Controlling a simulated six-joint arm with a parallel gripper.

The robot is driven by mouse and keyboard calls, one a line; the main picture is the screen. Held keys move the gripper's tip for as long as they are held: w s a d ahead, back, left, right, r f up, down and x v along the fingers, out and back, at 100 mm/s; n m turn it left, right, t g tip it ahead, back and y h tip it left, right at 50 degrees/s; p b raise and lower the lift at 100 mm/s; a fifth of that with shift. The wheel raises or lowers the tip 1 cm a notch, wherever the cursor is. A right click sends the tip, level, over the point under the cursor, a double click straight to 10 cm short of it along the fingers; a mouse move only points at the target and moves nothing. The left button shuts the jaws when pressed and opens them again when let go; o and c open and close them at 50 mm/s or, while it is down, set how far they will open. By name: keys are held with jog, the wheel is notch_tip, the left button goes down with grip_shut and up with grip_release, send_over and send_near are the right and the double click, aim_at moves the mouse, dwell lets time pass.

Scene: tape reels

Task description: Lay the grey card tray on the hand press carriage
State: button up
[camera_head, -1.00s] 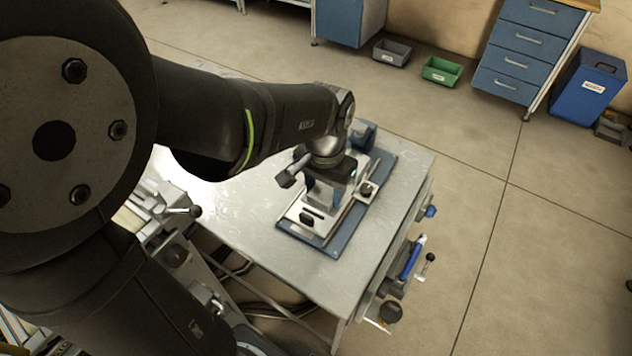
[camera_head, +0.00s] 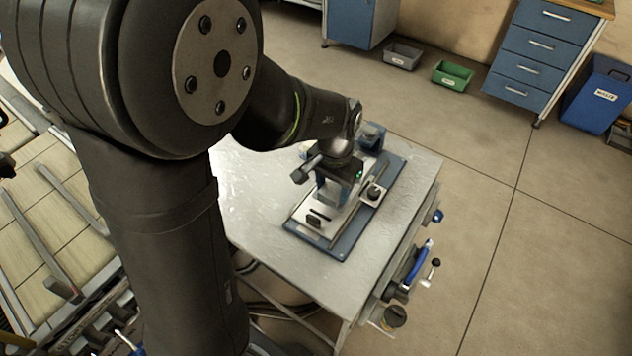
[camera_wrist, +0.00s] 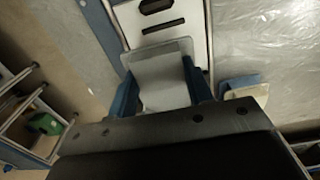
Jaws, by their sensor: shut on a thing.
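The hand press has a blue base plate (camera_head: 345,245) and a white carriage (camera_head: 306,225) with a dark slot and a dark handle. The carriage also shows at the top of the wrist view (camera_wrist: 180,32). My gripper (camera_head: 331,192) is over the carriage, pointing down. In the wrist view its blue fingers (camera_wrist: 162,92) are shut on the grey card tray (camera_wrist: 165,72), one at each side. The tray lies over the carriage there, short of the slot. I cannot tell whether it touches the carriage. The gripper body hides the tray's near end.
The press stands on a grey metal table (camera_head: 265,215), with bare top to its left and front. A black knob on a white plate (camera_head: 373,194) is close right of the gripper. A blue block (camera_head: 371,136) is behind. Tools hang on the table's right side.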

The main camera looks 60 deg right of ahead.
jog(key=shift+w+d+f, duration=0.15)
jog(key=shift+w+f, duration=0.25)
jog(key=shift+w, duration=0.1)
jog(key=shift+f, duration=1.9)
jog(key=shift+f, duration=0.15)
jog(key=o, duration=1.1)
notch_tip(320, 180, up, 12)
jog(key=shift+r, duration=0.2)
